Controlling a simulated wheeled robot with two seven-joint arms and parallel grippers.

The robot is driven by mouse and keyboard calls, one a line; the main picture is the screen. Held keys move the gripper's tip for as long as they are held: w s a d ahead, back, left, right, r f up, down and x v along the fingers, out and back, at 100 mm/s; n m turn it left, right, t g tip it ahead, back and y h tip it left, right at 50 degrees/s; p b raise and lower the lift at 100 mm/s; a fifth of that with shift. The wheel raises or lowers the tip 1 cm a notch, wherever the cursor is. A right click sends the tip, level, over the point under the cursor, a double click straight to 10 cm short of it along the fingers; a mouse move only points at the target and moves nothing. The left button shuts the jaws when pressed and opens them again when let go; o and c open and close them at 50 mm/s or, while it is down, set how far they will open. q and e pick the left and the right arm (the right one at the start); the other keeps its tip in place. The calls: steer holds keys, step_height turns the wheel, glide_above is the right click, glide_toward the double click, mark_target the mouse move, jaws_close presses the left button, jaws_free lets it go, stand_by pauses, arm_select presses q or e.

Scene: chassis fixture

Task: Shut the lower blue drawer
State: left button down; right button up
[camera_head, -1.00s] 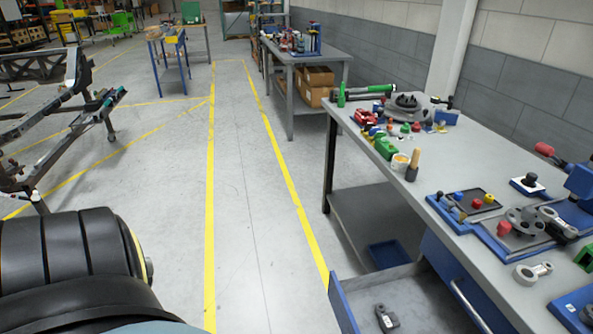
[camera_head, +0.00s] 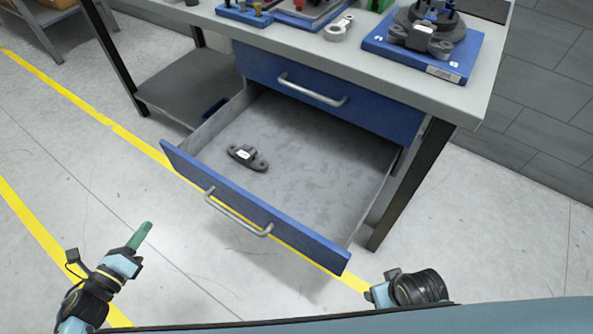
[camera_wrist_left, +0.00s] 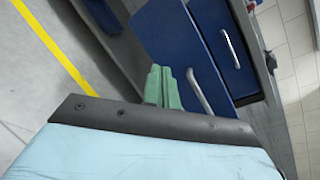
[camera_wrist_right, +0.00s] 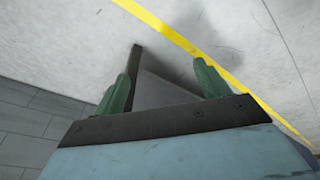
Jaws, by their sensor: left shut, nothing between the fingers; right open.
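The lower blue drawer (camera_head: 255,215) is pulled far out of the workbench, with a silver bar handle (camera_head: 237,213) on its blue front. A dark grey bracket part (camera_head: 247,157) lies inside on its grey floor. My left gripper (camera_head: 147,228) has its green fingers together, empty, left of and apart from the drawer front. In the left wrist view its fingers (camera_wrist_left: 161,87) are shut, with the drawer front (camera_wrist_left: 180,45) beyond them. My right arm shows at the drawer's near right corner; its fingertips are hidden there. In the right wrist view the right gripper (camera_wrist_right: 165,85) is open and empty.
The upper blue drawer (camera_head: 325,95) is shut. The grey benchtop (camera_head: 300,48) carries several parts, including a blue fixture plate (camera_head: 425,58). A dark table leg (camera_head: 410,185) stands right of the drawer. Floor is clear left of the drawer.

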arm_select(q)
step_height(320, 180, up, 4)
steer(key=d+m+h+b, duration=0.2)
steer(key=m+h+b, duration=0.15)
steer(key=m, duration=0.65)
steer(key=m+g+h+b, duration=0.1)
glide_toward(199, 168)
steer(key=x, duration=0.5)
steer(key=shift+w+f, duration=0.15)
steer(key=shift+w, duration=0.05)
steer(key=shift+w+d, duration=0.45)
steer(key=shift+w, duration=0.15)
arm_select(e)
steer(key=w+v, duration=0.2)
steer(key=v, duration=0.6)
steer(key=shift+a+r+t, duration=0.2)
steer(key=shift+a+t, duration=0.1)
steer(key=shift+a, duration=0.1)
steer(key=shift+s+f, duration=0.1)
steer(key=shift+s, duration=0.05)
